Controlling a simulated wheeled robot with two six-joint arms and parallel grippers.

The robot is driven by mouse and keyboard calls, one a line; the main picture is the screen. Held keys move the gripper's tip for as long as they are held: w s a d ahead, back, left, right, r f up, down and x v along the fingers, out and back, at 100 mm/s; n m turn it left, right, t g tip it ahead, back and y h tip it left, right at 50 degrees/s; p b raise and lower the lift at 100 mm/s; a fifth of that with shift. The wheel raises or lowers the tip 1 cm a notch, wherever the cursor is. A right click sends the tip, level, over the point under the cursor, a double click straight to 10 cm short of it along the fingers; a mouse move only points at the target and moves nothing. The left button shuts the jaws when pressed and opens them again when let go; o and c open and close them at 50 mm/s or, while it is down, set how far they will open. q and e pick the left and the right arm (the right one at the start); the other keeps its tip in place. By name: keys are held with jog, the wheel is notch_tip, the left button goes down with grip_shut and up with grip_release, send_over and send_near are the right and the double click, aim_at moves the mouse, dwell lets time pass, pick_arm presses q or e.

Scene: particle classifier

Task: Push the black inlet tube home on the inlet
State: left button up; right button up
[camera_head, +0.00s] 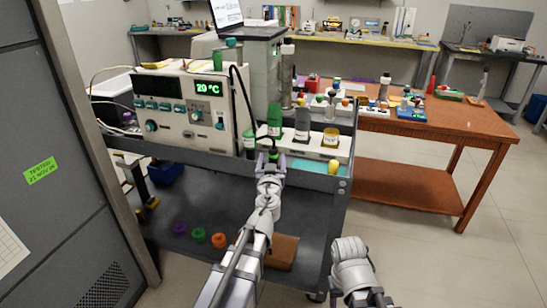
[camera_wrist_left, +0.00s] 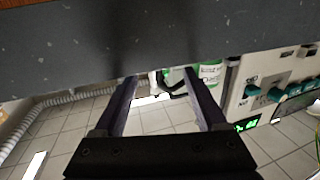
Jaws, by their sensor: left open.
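I cannot make out the inlet or whether the tube is seated. Of my right arm only links show.
The grey cart's rim (camera_head: 220,165) runs along the near side of the tray. Several bottles (camera_head: 302,125) stand close beyond the left gripper. A yellow cap (camera_head: 334,167) is to its right. Coloured rings (camera_head: 199,235) lie on the lower shelf. A grey cabinet (camera_head: 60,150) closes off the left.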

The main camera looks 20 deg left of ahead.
aim_at(273, 153)
pick_arm(q)
jog(key=shift+f+x, duration=0.15)
jog(key=shift+x, duration=1.4)
jog(key=shift+f+x, duration=0.1)
jog(key=shift+x, duration=1.45)
jog(key=shift+d, duration=0.15)
grip_shut()
